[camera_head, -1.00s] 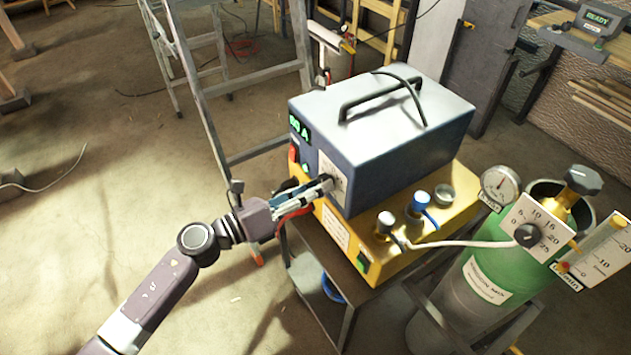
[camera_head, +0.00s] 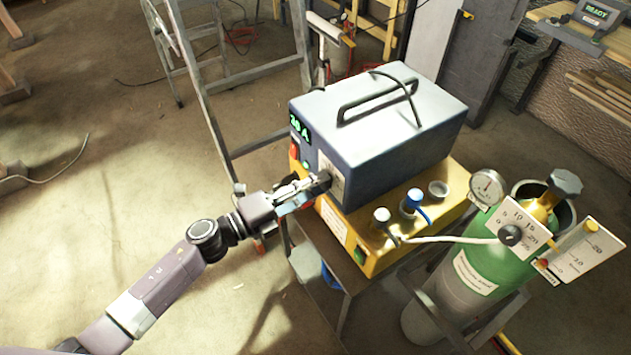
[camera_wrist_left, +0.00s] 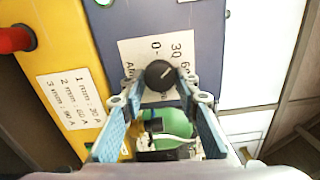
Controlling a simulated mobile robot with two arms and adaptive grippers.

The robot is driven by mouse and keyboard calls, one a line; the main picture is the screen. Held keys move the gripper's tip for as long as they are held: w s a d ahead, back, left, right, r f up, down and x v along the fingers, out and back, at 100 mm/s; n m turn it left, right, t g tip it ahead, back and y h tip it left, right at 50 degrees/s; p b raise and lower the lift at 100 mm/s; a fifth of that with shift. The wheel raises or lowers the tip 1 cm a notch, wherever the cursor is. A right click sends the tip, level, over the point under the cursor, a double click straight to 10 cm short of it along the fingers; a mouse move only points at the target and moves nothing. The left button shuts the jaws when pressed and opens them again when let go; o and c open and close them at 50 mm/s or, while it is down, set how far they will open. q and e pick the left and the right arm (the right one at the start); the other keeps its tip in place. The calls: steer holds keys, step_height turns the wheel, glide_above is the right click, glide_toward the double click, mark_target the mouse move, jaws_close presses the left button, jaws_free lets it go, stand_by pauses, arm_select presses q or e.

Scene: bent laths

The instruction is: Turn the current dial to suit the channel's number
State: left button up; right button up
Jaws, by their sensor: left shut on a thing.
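The black current dial (camera_wrist_left: 160,75) sits on a white scale plate on the front of the blue-grey power unit (camera_head: 385,125). My left gripper (camera_head: 322,184) reaches the dial from the left and is shut on it, one finger on each side in the left wrist view. The dial's pointer mark shows, with scale figures partly visible around it. The unit's green display (camera_head: 299,129) seems to read about 20 A or 30 A; the first digit is unclear. A white card (camera_wrist_left: 72,105) on the yellow base lists mm sizes with currents. My right gripper is not in view.
The yellow base (camera_head: 437,205) carries blue and white knobs. A green gas cylinder (camera_head: 495,255) with gauge and dial plates stands close on the right. A stepladder (camera_head: 225,105) stands behind on the left. A screen (camera_head: 597,12) reads READY. The floor on the left is open.

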arm_select(q)
steer(key=shift+n, duration=0.5)
steer(key=o, duration=1.2)
steer(key=shift+c, duration=0.2)
steer(key=v, duration=1.2)
steer(key=shift+f, duration=0.15)
